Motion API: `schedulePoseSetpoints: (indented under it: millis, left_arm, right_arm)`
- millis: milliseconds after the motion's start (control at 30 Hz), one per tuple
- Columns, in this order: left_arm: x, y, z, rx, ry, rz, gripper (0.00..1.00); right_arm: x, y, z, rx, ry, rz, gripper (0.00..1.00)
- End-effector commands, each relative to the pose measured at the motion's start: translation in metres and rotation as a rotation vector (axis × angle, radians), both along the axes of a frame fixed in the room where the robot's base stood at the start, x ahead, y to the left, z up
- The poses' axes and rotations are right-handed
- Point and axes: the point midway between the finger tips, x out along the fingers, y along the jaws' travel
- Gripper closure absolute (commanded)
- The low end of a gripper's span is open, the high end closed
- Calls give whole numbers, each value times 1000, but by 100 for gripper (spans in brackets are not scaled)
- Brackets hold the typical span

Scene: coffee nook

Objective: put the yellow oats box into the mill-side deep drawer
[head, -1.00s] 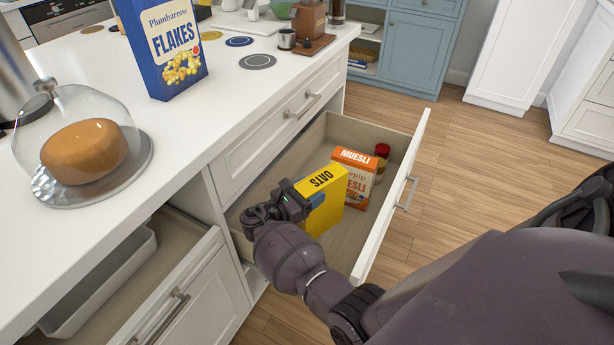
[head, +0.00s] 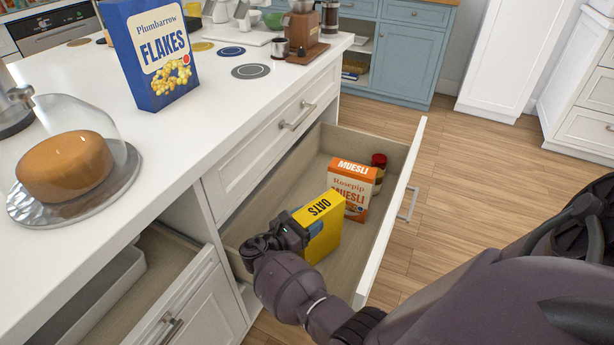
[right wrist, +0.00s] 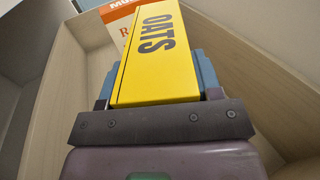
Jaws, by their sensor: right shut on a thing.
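The yellow oats box (head: 320,234) is inside the open deep drawer (head: 384,230), near its front end, with its OATS face up. It also shows in the right wrist view (right wrist: 155,60), between the two fingers. My right gripper (head: 297,230) is shut on the oats box from its left side in the head view. Whether the box's base touches the drawer floor is hidden. An orange and white muesli box (head: 352,188) stands upright behind the oats box in the same drawer. My left gripper is not in view.
A jar with a red lid (head: 378,162) stands beside the muesli box. A second open drawer (head: 170,270) at lower left holds a grey bin (head: 95,295). The blue flakes box (head: 155,60) and a glass-domed loaf (head: 65,168) stand on the counter.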

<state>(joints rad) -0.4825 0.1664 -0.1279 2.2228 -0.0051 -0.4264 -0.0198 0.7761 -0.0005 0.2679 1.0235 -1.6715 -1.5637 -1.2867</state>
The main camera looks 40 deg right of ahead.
Motion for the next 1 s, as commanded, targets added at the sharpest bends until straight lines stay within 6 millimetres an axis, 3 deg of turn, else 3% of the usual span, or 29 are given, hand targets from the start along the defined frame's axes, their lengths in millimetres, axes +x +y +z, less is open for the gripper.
schedulePoseSetpoints:
  millis: [300, 333, 467, 767, 933, 1000]
  left_arm:
    - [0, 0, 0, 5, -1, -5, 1]
    - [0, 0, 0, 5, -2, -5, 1]
    - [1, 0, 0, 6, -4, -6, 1]
    - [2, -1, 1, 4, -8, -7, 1]
    - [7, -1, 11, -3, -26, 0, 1]
    - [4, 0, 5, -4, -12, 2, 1]
  right_arm:
    - [1, 0, -4, -1, -2, 0, 96]
    - [0, 0, -5, 0, -1, 0, 39]
    - [0, 0, -5, 0, -1, 0, 19]
    - [0, 0, -4, 1, -1, 0, 16]
    - [1, 0, 13, 2, -7, -1, 16]
    - [1, 13, 8, 4, -1, 1, 16]
